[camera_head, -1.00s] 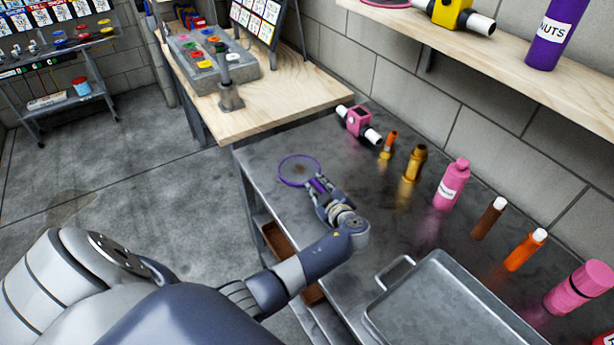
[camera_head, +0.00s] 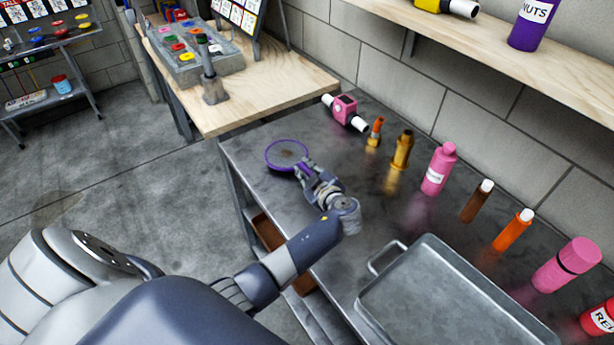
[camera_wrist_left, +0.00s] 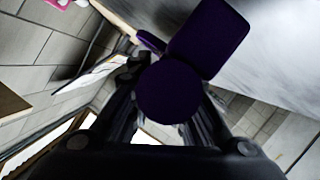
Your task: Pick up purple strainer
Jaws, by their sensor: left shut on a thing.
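The purple strainer (camera_head: 288,155) shows in the head view as a round purple rim with mesh, over the far left part of the metal table. My left gripper (camera_head: 308,172) is shut on its near end. In the left wrist view, a dark purple part of the strainer (camera_wrist_left: 170,92) sits between the fingers of my left gripper (camera_wrist_left: 165,105) and fills the middle. I cannot tell clearly whether the strainer touches the table. My right gripper is not in view.
A metal tray (camera_head: 450,300) lies at the near right of the metal table (camera_head: 385,215). A wooden table (camera_head: 265,98) adjoins at the back.

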